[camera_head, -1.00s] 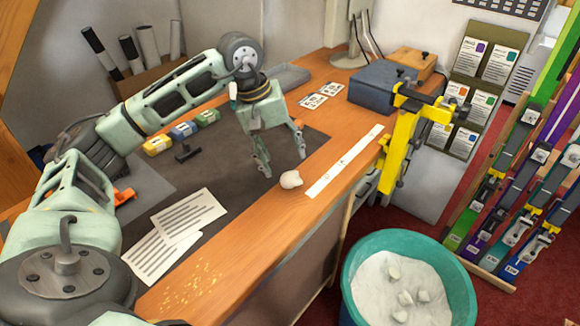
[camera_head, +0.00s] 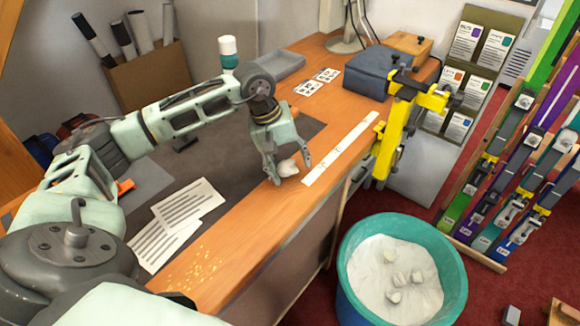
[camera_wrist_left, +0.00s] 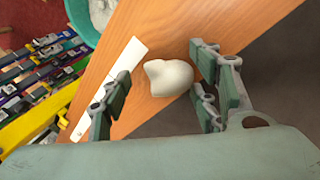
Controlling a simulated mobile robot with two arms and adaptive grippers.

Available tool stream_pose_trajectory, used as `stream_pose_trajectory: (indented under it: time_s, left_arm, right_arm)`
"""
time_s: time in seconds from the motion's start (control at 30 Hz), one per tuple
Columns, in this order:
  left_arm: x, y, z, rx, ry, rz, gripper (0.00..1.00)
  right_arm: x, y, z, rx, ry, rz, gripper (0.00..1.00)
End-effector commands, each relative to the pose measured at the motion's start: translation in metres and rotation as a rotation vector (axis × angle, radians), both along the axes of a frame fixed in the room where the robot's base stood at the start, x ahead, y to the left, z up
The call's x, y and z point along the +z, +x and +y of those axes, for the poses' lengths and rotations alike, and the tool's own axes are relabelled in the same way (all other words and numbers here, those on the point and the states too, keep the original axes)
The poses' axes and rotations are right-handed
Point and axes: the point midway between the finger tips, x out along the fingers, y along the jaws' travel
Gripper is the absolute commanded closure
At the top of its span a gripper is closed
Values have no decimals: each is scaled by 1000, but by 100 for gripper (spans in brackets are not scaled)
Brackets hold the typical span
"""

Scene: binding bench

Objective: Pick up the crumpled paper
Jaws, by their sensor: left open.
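The crumpled paper (camera_head: 288,168) is a small off-white lump on the wooden bench top (camera_head: 243,229), near its front edge. My left gripper (camera_head: 291,176) is open, with its fingers reaching down around the paper in the head view. In the left wrist view the paper (camera_wrist_left: 168,77) shows whole, ahead of and between the open fingers (camera_wrist_left: 160,100), closer to the right-hand finger. I cannot tell whether a finger touches it. My right gripper is not in view.
A white ruler strip (camera_head: 340,150) lies just right of the paper. A yellow clamp (camera_head: 394,133) stands at the bench edge. A teal bin (camera_head: 350,275) with several crumpled pieces is on the floor. Printed sheets (camera_head: 188,208) lie on the bench at left.

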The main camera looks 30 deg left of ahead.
Motion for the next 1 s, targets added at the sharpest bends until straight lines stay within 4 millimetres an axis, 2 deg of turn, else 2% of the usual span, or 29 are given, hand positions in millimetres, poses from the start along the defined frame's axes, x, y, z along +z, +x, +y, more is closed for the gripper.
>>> stream_pose_trajectory:
  time_s: [0.07,0.4,0.8,1.0]
  left_arm:
    - [0,0,0,0,0,0,45]
    - [0,0,0,-1,0,0,73]
    - [2,0,0,-1,0,0,74]
    - [17,1,0,-2,0,-4,74]
  right_arm:
    - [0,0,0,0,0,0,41]
    - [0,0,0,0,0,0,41]
    - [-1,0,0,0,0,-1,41]
    - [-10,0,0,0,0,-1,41]
